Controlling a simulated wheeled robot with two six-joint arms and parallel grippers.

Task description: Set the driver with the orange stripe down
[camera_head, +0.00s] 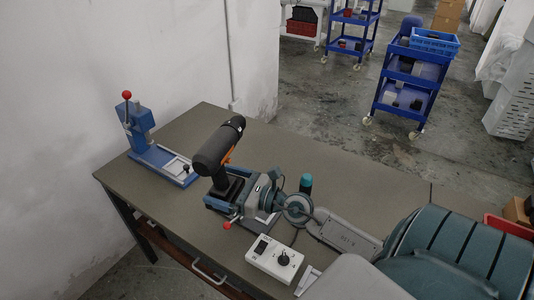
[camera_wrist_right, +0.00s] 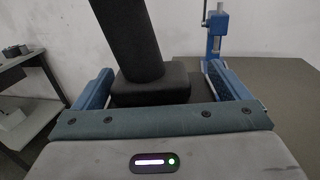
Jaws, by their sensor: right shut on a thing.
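The driver with the orange stripe (camera_head: 217,146) is black, with a thick body on top, a handle below it and a block-shaped base. The orange shows on the side of its body in the head view. My right gripper (camera_head: 229,190) is shut on its lower part, near the base, and holds it roughly upright above the table (camera_head: 180,226). In the right wrist view the black handle and base (camera_wrist_right: 148,88) sit between the two blue fingers. Whether the base touches the table is hidden. My left gripper is not in view.
A blue lever press (camera_head: 158,156) with a red ball stands at the table's far left. A white control box (camera_head: 274,257) with a black knob lies near the front edge. Bare tabletop shows left of the driver.

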